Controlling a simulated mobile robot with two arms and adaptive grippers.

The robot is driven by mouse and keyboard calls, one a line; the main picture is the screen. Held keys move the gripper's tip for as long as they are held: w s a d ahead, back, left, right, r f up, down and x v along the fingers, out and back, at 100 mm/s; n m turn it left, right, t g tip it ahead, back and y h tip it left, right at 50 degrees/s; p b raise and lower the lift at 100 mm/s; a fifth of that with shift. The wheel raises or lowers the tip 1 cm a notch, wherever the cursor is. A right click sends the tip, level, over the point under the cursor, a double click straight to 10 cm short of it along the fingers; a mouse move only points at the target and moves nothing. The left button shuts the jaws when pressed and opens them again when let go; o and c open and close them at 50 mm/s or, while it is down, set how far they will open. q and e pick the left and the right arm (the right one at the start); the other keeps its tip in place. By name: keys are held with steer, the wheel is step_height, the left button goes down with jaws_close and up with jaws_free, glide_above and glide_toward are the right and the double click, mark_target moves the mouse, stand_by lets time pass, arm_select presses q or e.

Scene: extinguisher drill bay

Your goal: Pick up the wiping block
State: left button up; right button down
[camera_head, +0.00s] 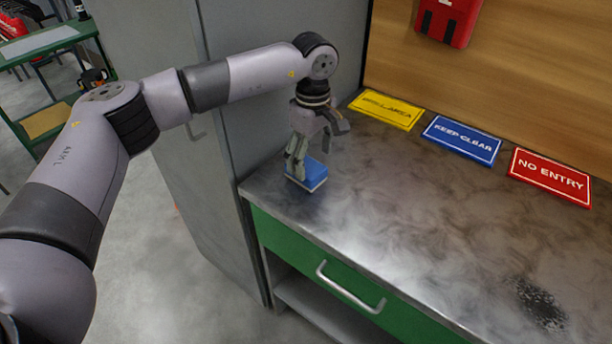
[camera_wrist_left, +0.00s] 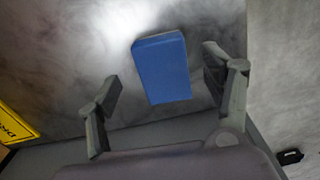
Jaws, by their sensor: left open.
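The wiping block (camera_head: 313,173) is blue on top with a pale lower layer. It lies on the metal counter near its left front corner. My left gripper (camera_head: 306,170) points down over the block, its fingers partly hiding it in the head view. In the left wrist view the block (camera_wrist_left: 162,68) shows between and beyond the two open fingers of my left gripper (camera_wrist_left: 160,85). A gap shows on both sides, and the fingers do not grip it. My right gripper is not in view.
The metal counter (camera_head: 400,200) has a dark speckled smudge (camera_head: 541,303) at the right front. Yellow (camera_head: 386,109), blue (camera_head: 461,139) and red (camera_head: 550,177) signs lie along the back. A grey cabinet (camera_head: 235,60) stands close left. The middle of the counter is clear.

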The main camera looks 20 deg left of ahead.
mark_target(310, 168)
arm_select(q)
steer(key=f, duration=0.1)
steer(key=f+b, duration=0.1)
steer(key=f, duration=0.1)
steer(key=f+b, duration=0.1)
steer(key=shift+a+f, duration=0.25)
steer(key=shift+f, duration=0.05)
steer(key=shift+r, duration=0.1)
steer(key=shift+c, duration=0.5)
steer(key=c, duration=1.2)
